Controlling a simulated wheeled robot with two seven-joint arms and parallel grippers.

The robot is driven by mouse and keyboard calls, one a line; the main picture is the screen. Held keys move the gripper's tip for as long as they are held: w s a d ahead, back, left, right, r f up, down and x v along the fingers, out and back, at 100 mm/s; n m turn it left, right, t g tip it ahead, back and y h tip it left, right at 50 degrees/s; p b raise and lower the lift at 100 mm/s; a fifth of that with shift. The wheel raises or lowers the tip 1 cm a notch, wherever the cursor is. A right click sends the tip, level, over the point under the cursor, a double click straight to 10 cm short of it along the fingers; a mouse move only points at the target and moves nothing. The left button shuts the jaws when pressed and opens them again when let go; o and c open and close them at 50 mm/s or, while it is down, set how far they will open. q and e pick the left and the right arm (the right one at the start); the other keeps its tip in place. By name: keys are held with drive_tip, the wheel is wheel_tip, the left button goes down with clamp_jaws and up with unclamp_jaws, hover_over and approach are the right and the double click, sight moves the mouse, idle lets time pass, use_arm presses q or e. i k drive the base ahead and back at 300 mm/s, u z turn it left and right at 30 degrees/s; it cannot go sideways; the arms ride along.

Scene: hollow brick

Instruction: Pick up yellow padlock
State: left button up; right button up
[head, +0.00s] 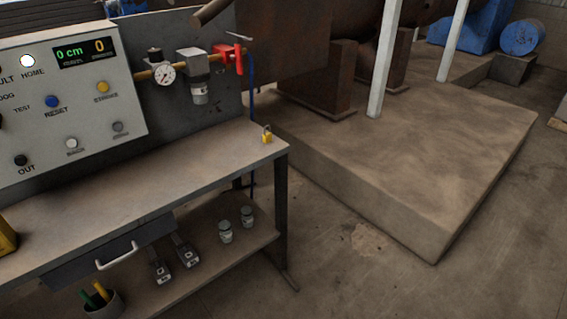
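A small yellow padlock (267,137) with a dark shackle stands upright near the right end of the workbench top (150,185), close to its right edge. Nothing touches it or covers it. Neither of my grippers shows in the head view.
A control panel (75,120) with buttons and a gauge (164,74) rise behind the bench. A red valve (230,57) hangs above the padlock's left. A lower shelf (205,262) holds jars and tools. A drawer handle (117,256) juts forward. A concrete plinth (420,150) lies to the right.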

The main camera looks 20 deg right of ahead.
sight(267, 137)
drive_tip(key=z, duration=0.7)
drive_tip(key=i, duration=1.15)
drive_tip(key=u, duration=0.7)
